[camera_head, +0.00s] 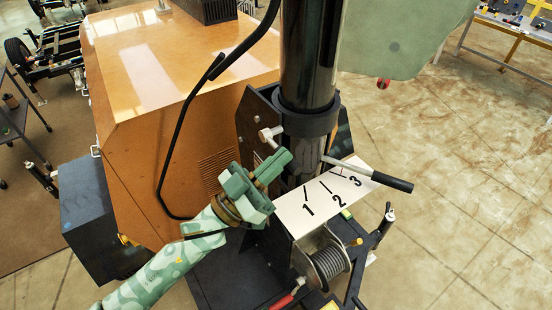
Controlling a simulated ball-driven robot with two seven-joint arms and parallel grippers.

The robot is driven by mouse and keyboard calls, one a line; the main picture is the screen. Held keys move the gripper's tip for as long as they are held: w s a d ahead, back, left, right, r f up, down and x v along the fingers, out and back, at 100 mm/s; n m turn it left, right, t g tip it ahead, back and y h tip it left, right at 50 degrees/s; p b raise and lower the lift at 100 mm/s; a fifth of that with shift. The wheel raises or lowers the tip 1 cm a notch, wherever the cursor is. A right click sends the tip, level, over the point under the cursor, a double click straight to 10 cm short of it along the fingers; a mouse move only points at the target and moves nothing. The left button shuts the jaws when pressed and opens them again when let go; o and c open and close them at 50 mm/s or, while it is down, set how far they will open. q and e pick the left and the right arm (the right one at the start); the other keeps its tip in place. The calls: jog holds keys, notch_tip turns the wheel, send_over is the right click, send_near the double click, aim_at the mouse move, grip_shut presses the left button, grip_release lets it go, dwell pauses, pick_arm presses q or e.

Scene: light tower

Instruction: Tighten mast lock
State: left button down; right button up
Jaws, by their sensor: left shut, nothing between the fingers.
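The black mast (310,55) stands upright and passes through a dark collar (306,120). A silver lock knob (267,137) sticks out on the left side of the mast, just below the collar. My left gripper (284,160) is shut and empty. In the picture it lies just below the knob, and I see no contact between them. My left arm reaches up from the lower left. My right gripper is not in view.
A white plate (292,216) marked 1, 2, 3 lies in front of the mast. A lever with a black grip (392,182) extends over it. A cable winch drum (327,263) sits below. The orange housing (165,130) fills the left, with a black cable (178,135) along it.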

pick_arm(q)
jog(key=shift+f, duration=0.1)
jog(key=shift+f+m+g+b, duration=0.2)
jog(key=shift+m+g+b, duration=0.2)
jog(key=shift+m, duration=0.2)
jog(key=shift+f+m+h+b, duration=0.2)
jog(key=shift+m+h+b, duration=0.1)
jog(key=shift+m, duration=0.1)
jog(key=w+a+f+m+g+y+b, duration=0.1)
jog(key=w+a+f+m+g+b, duration=0.1)
jog(key=m, duration=0.9)
jog(key=w+a+f+m+g+y+b, duration=0.1)
jog(key=w+f+m+g+b, duration=0.3)
jog(key=m+g+b, duration=0.5)
jog(key=shift+a+f+m+g+b, duration=0.3)
jog(key=shift+a+f+m+b, duration=0.45)
jog(key=shift+f+m+b, duration=0.5)
jog(key=shift+f, duration=0.1)
